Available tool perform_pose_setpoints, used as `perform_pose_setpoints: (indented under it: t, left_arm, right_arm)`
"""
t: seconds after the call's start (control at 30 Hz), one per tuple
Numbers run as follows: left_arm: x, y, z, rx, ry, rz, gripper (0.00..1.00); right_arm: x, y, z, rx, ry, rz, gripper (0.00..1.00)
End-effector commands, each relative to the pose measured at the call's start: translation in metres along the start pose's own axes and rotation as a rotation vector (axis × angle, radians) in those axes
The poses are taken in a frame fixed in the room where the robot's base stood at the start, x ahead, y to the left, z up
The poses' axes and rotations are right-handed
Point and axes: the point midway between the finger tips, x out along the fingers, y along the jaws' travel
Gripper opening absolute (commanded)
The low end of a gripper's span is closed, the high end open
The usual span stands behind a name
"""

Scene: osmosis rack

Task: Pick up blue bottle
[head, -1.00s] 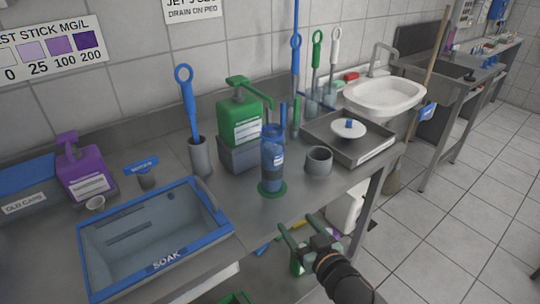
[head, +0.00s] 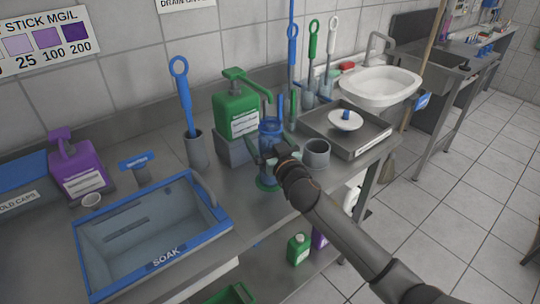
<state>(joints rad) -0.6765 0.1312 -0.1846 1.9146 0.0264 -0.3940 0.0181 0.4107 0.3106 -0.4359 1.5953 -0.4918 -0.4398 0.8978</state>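The blue bottle (head: 270,131) stands upright on a green disc (head: 266,184) on the steel counter, in front of the green pump bottle. My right gripper (head: 264,156), its arm coming in from the lower right, is at the bottle's middle and hides part of it. Its fingers are at the bottle, but their closure is hard to make out. My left gripper is not in view.
A grey cup (head: 316,154) stands close to the right of my gripper. The green pump bottle (head: 237,108) is just behind the bottle. The SOAK basin (head: 150,265) is to the left, a steel tray (head: 372,142) to the right.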

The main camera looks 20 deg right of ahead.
Motion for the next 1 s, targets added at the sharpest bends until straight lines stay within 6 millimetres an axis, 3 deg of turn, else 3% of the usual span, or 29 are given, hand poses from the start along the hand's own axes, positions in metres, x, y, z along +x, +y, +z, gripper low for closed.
perform_pose_setpoints:
  t: [0.33, 1.0]
  left_arm:
    - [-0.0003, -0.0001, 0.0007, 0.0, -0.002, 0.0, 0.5]
    - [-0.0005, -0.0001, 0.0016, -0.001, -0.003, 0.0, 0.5]
  right_arm:
    - [0.0057, -0.0003, -0.0001, 0.0, 0.001, -0.001, 0.99]
    - [0.0054, 0.0001, 0.0001, -0.001, 0.0, 0.0, 0.23]
